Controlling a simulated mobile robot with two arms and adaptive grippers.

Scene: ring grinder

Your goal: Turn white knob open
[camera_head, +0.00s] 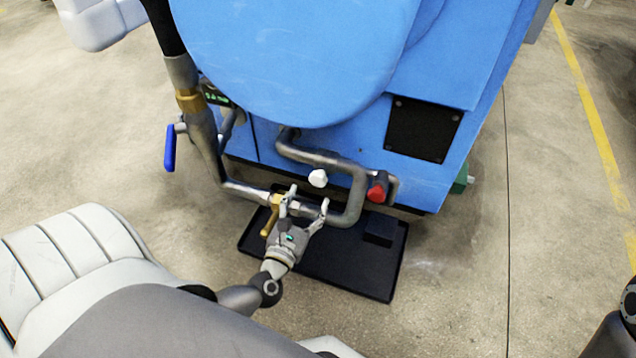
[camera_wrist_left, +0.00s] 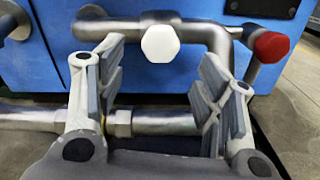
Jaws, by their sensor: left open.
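The white knob (camera_head: 318,178) sits on the metal piping at the front of the blue machine. In the left wrist view the white knob (camera_wrist_left: 160,43) is a faceted cap, seen between and beyond the two fingers. My left gripper (camera_head: 306,198) is open, with its fingers pointing at the piping just below the knob. In the left wrist view the left gripper (camera_wrist_left: 160,90) has a wide gap between its fingers, and nothing is held. The fingers appear apart from the knob. My right gripper does not show.
A red knob (camera_head: 377,190) is to the right of the white one. A brass-coloured handle (camera_head: 269,222) is on the pipe left of my gripper. A blue lever (camera_head: 170,148) hangs further left. A black tray (camera_head: 340,275) lies on the floor below the blue machine (camera_head: 300,60).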

